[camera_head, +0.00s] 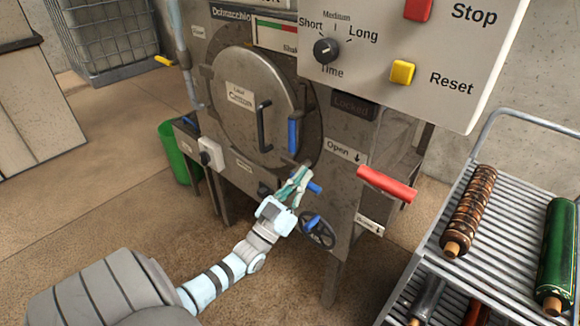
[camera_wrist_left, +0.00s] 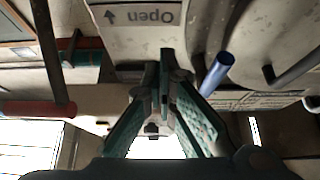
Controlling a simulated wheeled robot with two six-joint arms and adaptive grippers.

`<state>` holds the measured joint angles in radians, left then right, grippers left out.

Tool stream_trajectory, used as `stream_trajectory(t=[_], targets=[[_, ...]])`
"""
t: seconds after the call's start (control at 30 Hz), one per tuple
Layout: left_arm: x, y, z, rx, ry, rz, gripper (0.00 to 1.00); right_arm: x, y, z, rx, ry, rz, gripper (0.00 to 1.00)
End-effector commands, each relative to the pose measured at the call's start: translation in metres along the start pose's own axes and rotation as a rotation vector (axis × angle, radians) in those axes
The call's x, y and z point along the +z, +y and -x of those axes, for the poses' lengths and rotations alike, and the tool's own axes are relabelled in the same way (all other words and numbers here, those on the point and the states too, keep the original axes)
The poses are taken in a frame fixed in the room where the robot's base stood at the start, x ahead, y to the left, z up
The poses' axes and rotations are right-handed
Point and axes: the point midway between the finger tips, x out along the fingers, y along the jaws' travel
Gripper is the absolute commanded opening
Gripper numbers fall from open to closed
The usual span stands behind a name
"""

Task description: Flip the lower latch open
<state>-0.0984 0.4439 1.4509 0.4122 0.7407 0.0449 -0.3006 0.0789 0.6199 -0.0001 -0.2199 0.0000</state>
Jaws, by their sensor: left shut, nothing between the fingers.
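The round metal door (camera_head: 245,105) of the machine is closed over its front, with a black bar handle (camera_head: 263,125). A blue upper latch handle (camera_head: 293,136) hangs upright at the door's right edge. The blue lower latch handle (camera_head: 315,188) sticks out sideways lower down, beside my left gripper's fingers. My left gripper (camera_head: 301,173) is shut and empty there; contact with the latch cannot be told. In the left wrist view its green fingers (camera_wrist_left: 165,75) are together, with a blue handle (camera_wrist_left: 217,73) apart to their right; which latch it is cannot be told. My right gripper is out of view.
A red lever (camera_head: 386,184) juts from the machine right of the latch. A handwheel (camera_head: 318,232) sits below. The control panel (camera_head: 372,75) overhangs above. A green bin (camera_head: 172,150) is at left. Floor at front left is clear.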

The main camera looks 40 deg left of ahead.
Motion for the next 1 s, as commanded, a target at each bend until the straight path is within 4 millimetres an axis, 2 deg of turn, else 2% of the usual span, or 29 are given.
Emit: stream_trajectory(t=[0.03,0.13,0.3,1.0], targets=[[0.005,0.0,-0.004,-0.001,0.001,0.0,0.0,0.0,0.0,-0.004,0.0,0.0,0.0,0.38],[0.025,0.0,0.006,-0.001,-0.002,0.001,0.0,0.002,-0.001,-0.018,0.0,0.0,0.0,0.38],[0.038,0.0,0.01,0.0,-0.001,0.0,0.0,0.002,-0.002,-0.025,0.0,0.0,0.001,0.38],[0.042,0.001,0.012,0.026,-0.001,-0.043,0.0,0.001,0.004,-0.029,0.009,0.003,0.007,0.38]])
